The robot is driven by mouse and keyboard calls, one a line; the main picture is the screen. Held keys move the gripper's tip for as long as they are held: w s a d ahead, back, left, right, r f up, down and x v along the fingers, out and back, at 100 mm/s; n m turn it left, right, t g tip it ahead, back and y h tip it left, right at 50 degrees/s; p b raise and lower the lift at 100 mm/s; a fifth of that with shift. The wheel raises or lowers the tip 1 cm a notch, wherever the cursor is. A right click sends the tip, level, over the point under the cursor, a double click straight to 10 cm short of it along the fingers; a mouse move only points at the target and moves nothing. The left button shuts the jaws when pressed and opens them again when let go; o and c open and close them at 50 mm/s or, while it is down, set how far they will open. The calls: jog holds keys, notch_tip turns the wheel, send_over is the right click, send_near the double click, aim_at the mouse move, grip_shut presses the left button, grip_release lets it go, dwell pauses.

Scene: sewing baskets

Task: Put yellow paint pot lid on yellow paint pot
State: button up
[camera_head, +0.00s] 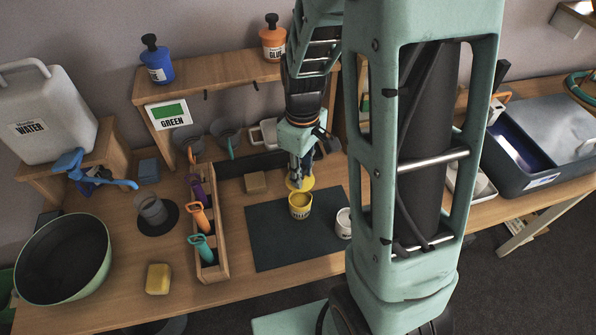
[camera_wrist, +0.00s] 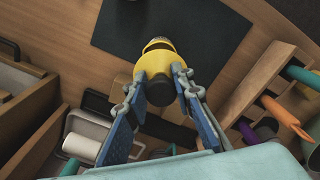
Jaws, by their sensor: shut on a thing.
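The yellow paint pot (camera_head: 299,207) stands open and upright on the dark mat (camera_head: 265,235) in the head view. My gripper (camera_head: 299,176) points down just behind the pot, shut on the yellow paint pot lid (camera_head: 306,184). The lid appears above and behind the pot's rim, apart from its opening. In the wrist view, the fingers of my gripper (camera_wrist: 160,88) close on the lid's dark knob (camera_wrist: 160,93). The yellow lid (camera_wrist: 155,65) shows beyond the knob and partly hides the pot (camera_wrist: 158,44).
A white pot (camera_head: 344,223) stands at the mat's right, partly hidden by my arm. A wooden rack (camera_head: 211,225) with coloured-handled tools is left of the mat. A sponge-like block (camera_head: 255,182) lies behind the mat. The mat's left part is clear.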

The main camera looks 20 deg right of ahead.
notch_tip(320, 180, down, 6)
jog(key=b, duration=0.5)
jog(key=shift+f, duration=0.25)
jog(key=shift+f+b, duration=0.7)
dwell(0.9)
jog(key=o, duration=1)
jog(key=shift+c, duration=0.2)
jog(key=shift+r, duration=0.1)
notch_tip(320, 180, up, 12)
jog(key=shift+f, duration=0.1)
